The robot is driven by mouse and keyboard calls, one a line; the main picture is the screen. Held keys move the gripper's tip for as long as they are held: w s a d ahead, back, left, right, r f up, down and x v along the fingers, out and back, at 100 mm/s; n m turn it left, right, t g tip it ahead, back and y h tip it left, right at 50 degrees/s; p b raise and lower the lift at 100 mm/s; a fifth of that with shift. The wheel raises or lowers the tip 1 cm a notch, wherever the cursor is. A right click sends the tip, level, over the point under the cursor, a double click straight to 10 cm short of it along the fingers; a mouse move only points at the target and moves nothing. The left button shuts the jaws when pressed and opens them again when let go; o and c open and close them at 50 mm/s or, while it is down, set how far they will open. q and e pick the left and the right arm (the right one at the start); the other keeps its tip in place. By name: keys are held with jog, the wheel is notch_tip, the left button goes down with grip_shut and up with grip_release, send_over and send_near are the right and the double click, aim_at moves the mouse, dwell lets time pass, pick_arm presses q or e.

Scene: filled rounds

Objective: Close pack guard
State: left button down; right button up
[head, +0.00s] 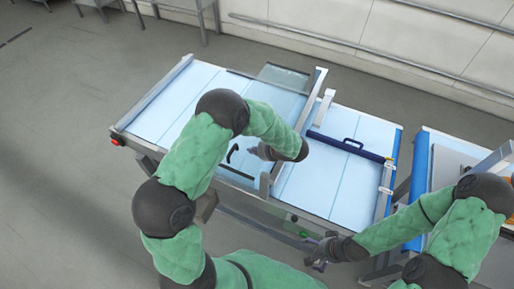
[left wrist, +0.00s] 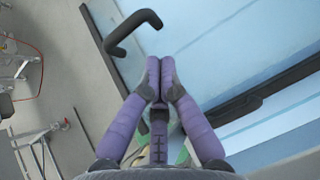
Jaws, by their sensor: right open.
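The pack guard appears to be the clear panel with dark edge bars (head: 238,173) on the left part of the blue-topped machine; I cannot tell how far it stands open. Its black bent handle (head: 232,153) also shows large in the left wrist view (left wrist: 130,31). My left gripper (head: 256,151) is over the machine, just right of the handle in the head view. In the left wrist view its purple fingers (left wrist: 160,72) meet at the tips, with nothing seen between them. The handle is apart from them. My right gripper (head: 320,254) is open near the machine's front edge.
A metal frame (head: 307,117) crosses the machine right of my left gripper. A clear plate (head: 283,77) is at the back. A dark blue bar with a handle (head: 349,146) lies across the right section. A second blue-edged table (head: 420,176) stands further right. Floor is free at left.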

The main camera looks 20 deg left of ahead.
pick_arm(q)
jog(key=x, duration=0.4)
jog(key=shift+w+a+f, duration=0.1)
jog(key=shift+w+f, duration=0.15)
jog(key=shift+a+f, duration=0.5)
jog(key=shift+a, duration=0.05)
jog(key=shift+w, duration=0.1)
pick_arm(e)
jog(key=shift+w+r, duration=0.2)
jog(key=shift+r, duration=0.05)
pick_arm(q)
jog(key=shift+a, duration=0.1)
